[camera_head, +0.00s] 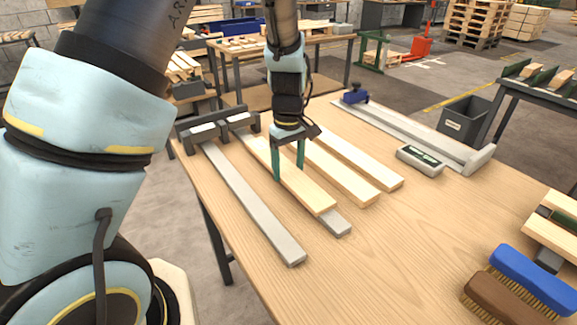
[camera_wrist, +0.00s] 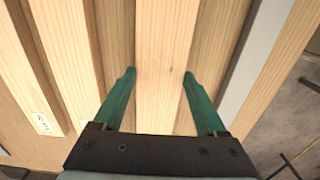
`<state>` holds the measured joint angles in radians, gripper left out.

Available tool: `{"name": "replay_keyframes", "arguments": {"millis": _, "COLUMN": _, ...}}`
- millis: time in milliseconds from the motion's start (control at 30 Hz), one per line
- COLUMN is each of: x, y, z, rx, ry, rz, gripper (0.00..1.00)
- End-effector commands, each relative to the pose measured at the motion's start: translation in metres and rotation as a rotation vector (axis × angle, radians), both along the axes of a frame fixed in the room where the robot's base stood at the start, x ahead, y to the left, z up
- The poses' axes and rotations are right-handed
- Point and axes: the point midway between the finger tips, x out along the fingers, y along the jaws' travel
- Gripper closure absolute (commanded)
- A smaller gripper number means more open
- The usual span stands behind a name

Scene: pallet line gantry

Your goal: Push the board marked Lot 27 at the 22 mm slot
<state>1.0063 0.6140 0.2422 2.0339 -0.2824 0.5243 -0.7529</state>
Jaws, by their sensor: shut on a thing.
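My gripper (camera_head: 288,170) has its two green fingers on either side of a pale wooden board (camera_head: 310,192), shut on it. This board lies along a grey metal bar (camera_head: 338,224), whose near end sticks out beyond it. In the wrist view, the board (camera_wrist: 165,50) runs between the fingers (camera_wrist: 160,85), and I see no lot mark on it. Two more pale boards lie beside it on the bench, one nearer (camera_head: 340,170) and one farther right (camera_head: 365,163). Small labels on them show in the wrist view, too small to read surely. I cannot read any slot size.
A second grey bar (camera_head: 250,200) lies bare to the left. Dark end blocks (camera_head: 218,124) with pale pads stand at the bars' far ends. A long grey rail (camera_head: 420,132), a small device (camera_head: 420,160) and two brushes (camera_head: 525,280) are to the right. The bench front middle is clear.

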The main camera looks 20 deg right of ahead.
Motion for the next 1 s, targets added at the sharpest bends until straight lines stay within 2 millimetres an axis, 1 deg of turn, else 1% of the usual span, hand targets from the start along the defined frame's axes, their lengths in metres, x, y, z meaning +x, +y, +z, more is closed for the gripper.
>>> {"name": "replay_keyframes", "arguments": {"millis": 1000, "x": 0.030, "y": 0.008, "z": -0.003, "rx": 0.003, "ry": -0.001, "rz": 0.002, "gripper": 0.89}}
